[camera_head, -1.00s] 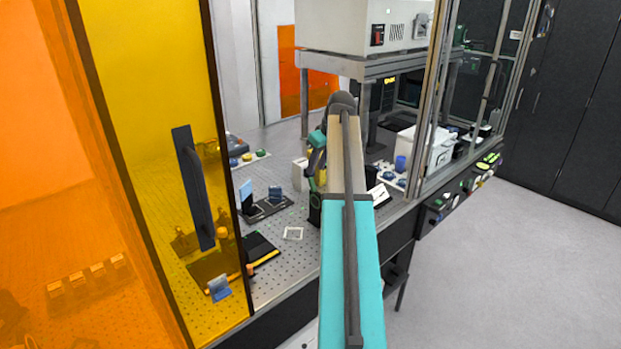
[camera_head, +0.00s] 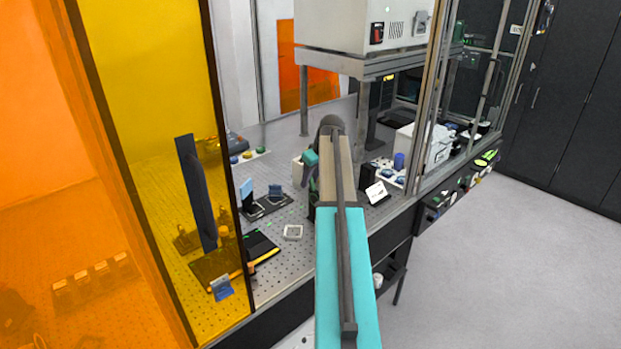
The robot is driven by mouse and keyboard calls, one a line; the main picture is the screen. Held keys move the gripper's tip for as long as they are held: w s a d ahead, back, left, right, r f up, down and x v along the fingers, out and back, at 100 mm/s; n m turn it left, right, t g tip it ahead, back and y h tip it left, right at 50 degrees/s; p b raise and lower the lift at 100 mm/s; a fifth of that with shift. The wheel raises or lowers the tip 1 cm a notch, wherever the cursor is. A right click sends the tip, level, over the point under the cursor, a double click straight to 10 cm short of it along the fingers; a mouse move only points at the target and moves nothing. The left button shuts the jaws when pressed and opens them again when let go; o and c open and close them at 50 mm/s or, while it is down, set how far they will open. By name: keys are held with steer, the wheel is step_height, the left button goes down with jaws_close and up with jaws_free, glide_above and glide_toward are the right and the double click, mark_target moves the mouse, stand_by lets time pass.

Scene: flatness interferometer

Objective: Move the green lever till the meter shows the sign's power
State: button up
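My arm reaches across the picture's middle over the perforated bench (camera_head: 285,270). Its far end, with a teal part (camera_head: 311,158) and dark pieces under it, is mostly hidden behind the arm, and I cannot make out the fingers. A small white sign (camera_head: 376,193) with dark print stands on the bench just right of the arm; its text is too small to read. A green bit shows below the teal part, and I cannot tell whether it is the lever. No meter reading can be made out.
An orange-yellow panel (camera_head: 170,80) with a dark handle stands open at left. A grey box (camera_head: 350,30) stands on legs behind. Floor at right is clear.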

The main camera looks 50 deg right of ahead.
jaws_close()
steer(key=shift+s+f+b, duration=0.15)
steer(key=shift+s+b, duration=0.05)
steer(key=shift+b, duration=0.45)
steer(key=shift+s+t+b, duration=0.15)
steer(key=shift+t+b, duration=0.35)
steer(key=shift+r, duration=0.25)
jaws_free()
steer(key=b+v, duration=0.4)
steer(key=v, duration=0.9)
steer(key=shift+r, duration=0.35)
